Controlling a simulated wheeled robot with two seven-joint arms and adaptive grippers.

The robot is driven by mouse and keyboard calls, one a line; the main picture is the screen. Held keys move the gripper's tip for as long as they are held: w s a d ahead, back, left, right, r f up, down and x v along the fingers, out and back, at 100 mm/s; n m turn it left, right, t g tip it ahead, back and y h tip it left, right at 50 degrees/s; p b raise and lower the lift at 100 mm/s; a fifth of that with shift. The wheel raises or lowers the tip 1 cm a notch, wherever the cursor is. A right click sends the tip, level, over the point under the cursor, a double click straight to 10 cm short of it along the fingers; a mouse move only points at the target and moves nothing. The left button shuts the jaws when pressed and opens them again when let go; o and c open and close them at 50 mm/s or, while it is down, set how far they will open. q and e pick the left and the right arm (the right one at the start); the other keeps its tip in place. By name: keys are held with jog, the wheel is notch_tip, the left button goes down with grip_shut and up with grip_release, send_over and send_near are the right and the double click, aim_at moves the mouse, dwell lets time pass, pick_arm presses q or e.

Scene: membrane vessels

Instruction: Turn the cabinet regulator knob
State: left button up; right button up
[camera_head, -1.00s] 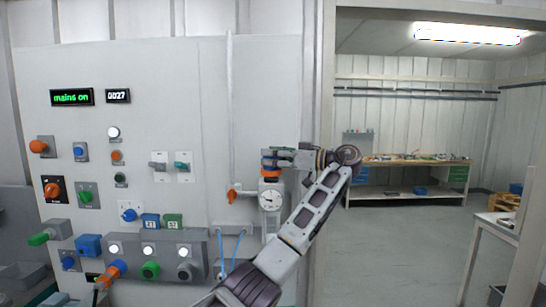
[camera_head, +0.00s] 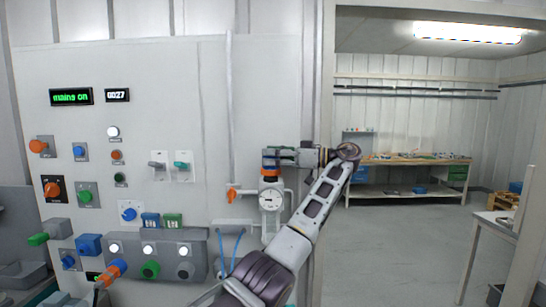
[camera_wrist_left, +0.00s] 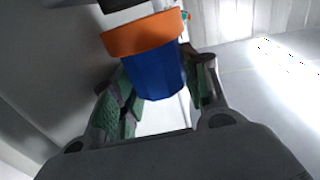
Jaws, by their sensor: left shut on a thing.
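The regulator stands on the cabinet front, with a round white gauge (camera_head: 271,199) below an orange collar (camera_head: 271,173). The regulator knob is blue with the orange collar around its base; it shows large in the left wrist view (camera_wrist_left: 160,78). My left gripper (camera_head: 274,157) reaches it from the right, and its fingers largely hide the knob in the head view. In the left wrist view the green-padded fingers (camera_wrist_left: 158,92) lie on both sides of the blue knob, shut on it. The gauge needle is too small to read. My right gripper is out of view.
The cabinet panel carries several knobs, switches and lamps to the left, including a green "mains on" display (camera_head: 72,97). A small orange valve handle (camera_head: 232,195) sits just left of the gauge. A workbench (camera_head: 410,162) stands far behind at the right, beyond open floor.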

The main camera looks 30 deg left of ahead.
pick_arm(q)
jog(key=o, duration=1)
jog(key=shift+s+r, duration=0.1)
jog(key=shift+s, duration=0.05)
jog(key=shift+d, duration=0.2)
jog(key=shift+w+v, duration=0.2)
jog(key=shift+v, duration=3.6)
jog(key=shift+s+d, duration=0.1)
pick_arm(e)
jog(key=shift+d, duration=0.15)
